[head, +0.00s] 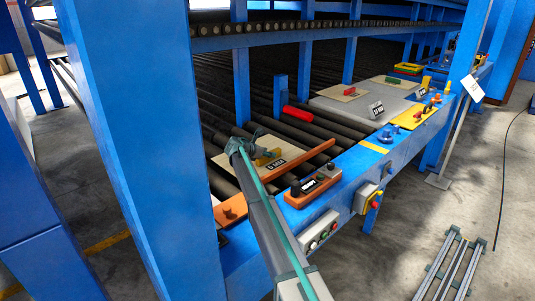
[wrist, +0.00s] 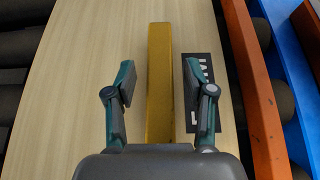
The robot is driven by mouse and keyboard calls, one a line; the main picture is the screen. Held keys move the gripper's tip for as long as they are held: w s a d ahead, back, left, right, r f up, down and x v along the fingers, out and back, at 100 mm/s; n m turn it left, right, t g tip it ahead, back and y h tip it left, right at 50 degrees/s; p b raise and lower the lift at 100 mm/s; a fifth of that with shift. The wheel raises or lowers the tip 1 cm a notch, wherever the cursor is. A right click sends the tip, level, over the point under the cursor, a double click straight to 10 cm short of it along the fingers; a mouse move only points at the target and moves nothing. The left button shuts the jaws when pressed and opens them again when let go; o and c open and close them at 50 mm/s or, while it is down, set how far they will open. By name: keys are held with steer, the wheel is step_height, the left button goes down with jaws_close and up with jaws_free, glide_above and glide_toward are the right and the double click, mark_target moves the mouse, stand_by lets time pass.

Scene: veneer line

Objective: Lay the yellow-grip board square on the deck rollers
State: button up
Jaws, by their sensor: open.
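The yellow-grip board (head: 228,162) is a pale wooden board lying on the dark deck rollers (head: 218,119) near the front edge of the deck. In the wrist view the board (wrist: 70,75) fills most of the picture, with its yellow grip (wrist: 159,80) running up the middle and a black label (wrist: 200,85) to the right of it. My gripper (wrist: 160,88) is open, with one finger on each side of the grip and a gap on both sides. In the head view my gripper (head: 243,147) partly hides the board and the yellow grip (head: 268,158).
An orange-brown rail (head: 300,167) runs along the board's right side. A red cylinder (head: 297,114) lies on the rollers behind. A grey plate (head: 345,108) with boards with red and green grips is farther right. Blue posts (head: 241,85) stand around the deck.

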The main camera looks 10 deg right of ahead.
steer(key=shift+r, duration=0.1)
steer(key=b+v, duration=0.2)
steer(key=v, duration=1)
steer(key=shift+d, duration=0.1)
